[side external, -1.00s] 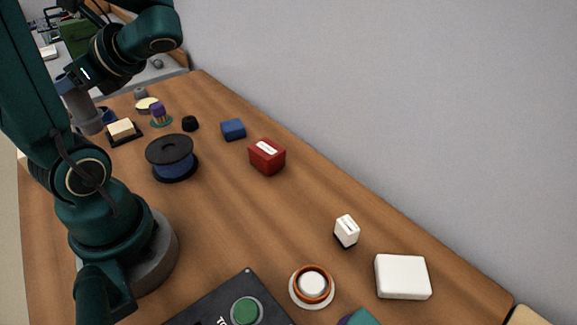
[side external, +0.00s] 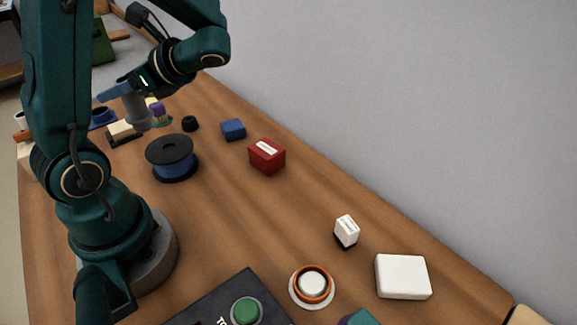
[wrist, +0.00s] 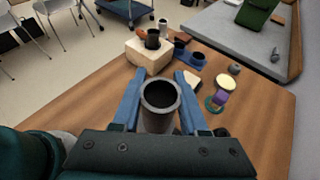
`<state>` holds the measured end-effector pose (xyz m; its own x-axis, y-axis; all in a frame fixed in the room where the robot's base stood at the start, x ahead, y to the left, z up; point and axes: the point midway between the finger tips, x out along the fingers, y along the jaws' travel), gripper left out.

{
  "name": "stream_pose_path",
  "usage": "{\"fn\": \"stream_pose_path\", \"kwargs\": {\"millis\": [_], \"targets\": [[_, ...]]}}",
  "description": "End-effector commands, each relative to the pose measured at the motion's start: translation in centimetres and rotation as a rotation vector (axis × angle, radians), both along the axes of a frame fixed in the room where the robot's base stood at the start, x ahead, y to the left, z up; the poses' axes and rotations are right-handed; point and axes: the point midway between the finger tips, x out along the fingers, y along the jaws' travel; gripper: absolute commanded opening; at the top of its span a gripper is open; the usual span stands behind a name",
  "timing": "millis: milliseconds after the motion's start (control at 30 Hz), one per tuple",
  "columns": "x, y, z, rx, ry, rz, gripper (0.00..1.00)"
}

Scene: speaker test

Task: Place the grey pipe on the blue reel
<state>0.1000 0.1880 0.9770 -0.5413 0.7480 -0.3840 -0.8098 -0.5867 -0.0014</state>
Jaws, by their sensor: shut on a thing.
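The grey pipe (wrist: 158,112) is held upright between the two blue fingers of my gripper (wrist: 160,88), its open top facing the wrist camera. In the side view the pipe (side external: 138,110) hangs below my gripper (side external: 122,91), above the table's far left part. The blue reel (side external: 174,160) stands on the table with black flanges and blue winding, to the right of and nearer than the pipe. The pipe is apart from the reel. The reel is not seen in the wrist view.
A tan block on a black base (side external: 122,131) lies close to the pipe.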

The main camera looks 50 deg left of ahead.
Motion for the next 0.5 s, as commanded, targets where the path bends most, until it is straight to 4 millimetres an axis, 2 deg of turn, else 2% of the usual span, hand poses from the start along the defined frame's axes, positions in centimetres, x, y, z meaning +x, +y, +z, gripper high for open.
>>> {"fn": "stream_pose_path", "kwargs": {"millis": [200,367,500], "targets": [[2.6,-0.2,-1.6,0.0,0.001,0.0,0.0],[3.1,-0.3,-2.1,0.0,0.001,0.0,0.0],[3.1,-0.3,-3.8,-0.001,0.007,0.0,0.0]]}}
